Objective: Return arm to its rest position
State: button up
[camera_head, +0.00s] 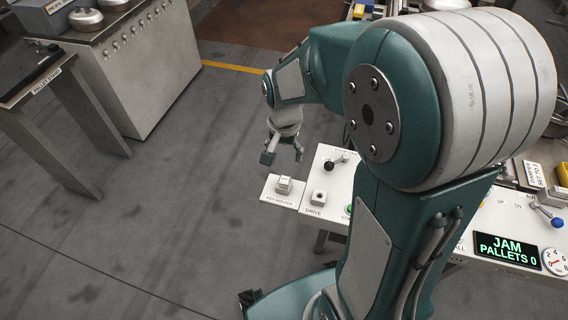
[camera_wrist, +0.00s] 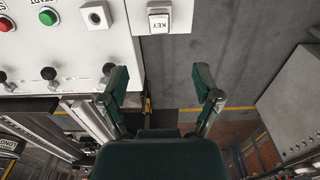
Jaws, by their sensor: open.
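My gripper (camera_head: 284,154) hangs at the end of my bent arm in the head view, above and beyond the left end of the white control panel (camera_head: 314,175). In the wrist view my gripper (camera_wrist: 162,88) shows two dark green fingers spread apart with nothing between them. A white key holder plate (camera_head: 270,194) with a small block on it juts from the panel's left end. In the wrist view the block marked KEY (camera_wrist: 159,18) lies beyond the fingertips, apart from them. My arm's large upper joint hides the middle of the panel.
A display (camera_head: 506,249) reads JAM, PALLETS 0. A blue-knobbed lever (camera_head: 548,214) stands near it. A grey cabinet (camera_head: 150,75) and a pallet stand (camera_head: 60,130) are at the left. The floor between them and the panel is clear.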

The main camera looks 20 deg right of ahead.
jog(key=shift+r, duration=0.55)
jog(key=s+r+n+t, duration=0.5)
jog(key=s+r+n, duration=0.2)
jog(key=s+r, duration=0.6)
jog(key=shift+s+r+t, duration=0.25)
jog(key=shift+s+t, duration=0.05)
jog(key=shift+s, duration=0.35)
